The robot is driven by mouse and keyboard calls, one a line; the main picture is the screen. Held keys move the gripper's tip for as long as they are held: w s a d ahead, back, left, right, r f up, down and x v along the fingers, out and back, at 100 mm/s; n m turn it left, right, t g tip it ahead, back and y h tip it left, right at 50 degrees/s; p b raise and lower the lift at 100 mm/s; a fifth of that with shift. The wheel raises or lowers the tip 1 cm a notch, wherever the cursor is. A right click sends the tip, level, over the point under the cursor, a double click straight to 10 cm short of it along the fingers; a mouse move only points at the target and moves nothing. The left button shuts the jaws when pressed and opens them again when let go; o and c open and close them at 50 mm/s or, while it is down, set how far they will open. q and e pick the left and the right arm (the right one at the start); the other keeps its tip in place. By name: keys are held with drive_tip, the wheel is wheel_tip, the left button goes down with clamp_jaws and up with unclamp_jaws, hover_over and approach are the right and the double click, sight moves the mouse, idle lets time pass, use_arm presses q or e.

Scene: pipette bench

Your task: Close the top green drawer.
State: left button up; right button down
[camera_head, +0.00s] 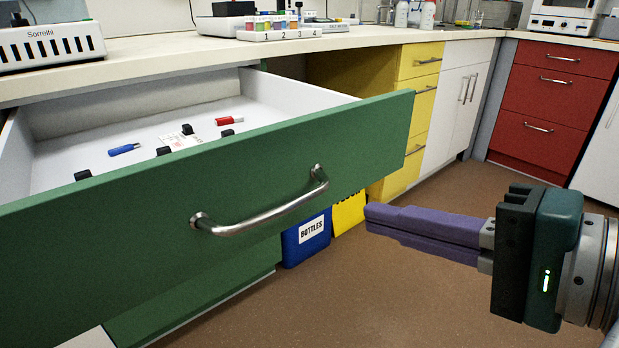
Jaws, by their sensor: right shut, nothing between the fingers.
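The top green drawer (345,151) is pulled out of the bench on the left and stands open. Its metal handle (262,216) is on the front face. Inside the white drawer tray lie a blue marker (124,149), a red marker (229,120), a small labelled item (181,140) and several black pieces. My right gripper (368,216) is at the right of the view, with its purple fingers pointing left. Its fingers are closed together and hold nothing. They are to the right of the handle and appear apart from the drawer front. My left gripper is not in view.
A blue bin (306,238) labelled bottles and a yellow bin (349,212) stand on the floor behind the drawer front. The bench top (150,54) carries a Sorrelfil device (50,47) and a tube rack (292,31). Yellow drawers (417,62) and red drawers (552,102) are farther back. Brown floor is open.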

sight(304, 201)
drive_tip(key=b+x, duration=0.2)
drive_tip(key=x, duration=0.5)
drive_tip(key=shift+w+a+f, duration=0.15)
drive_tip(key=shift+f, duration=0.05)
drive_tip(key=shift+w+a, duration=0.25)
drive_tip(key=shift+w, duration=0.05)
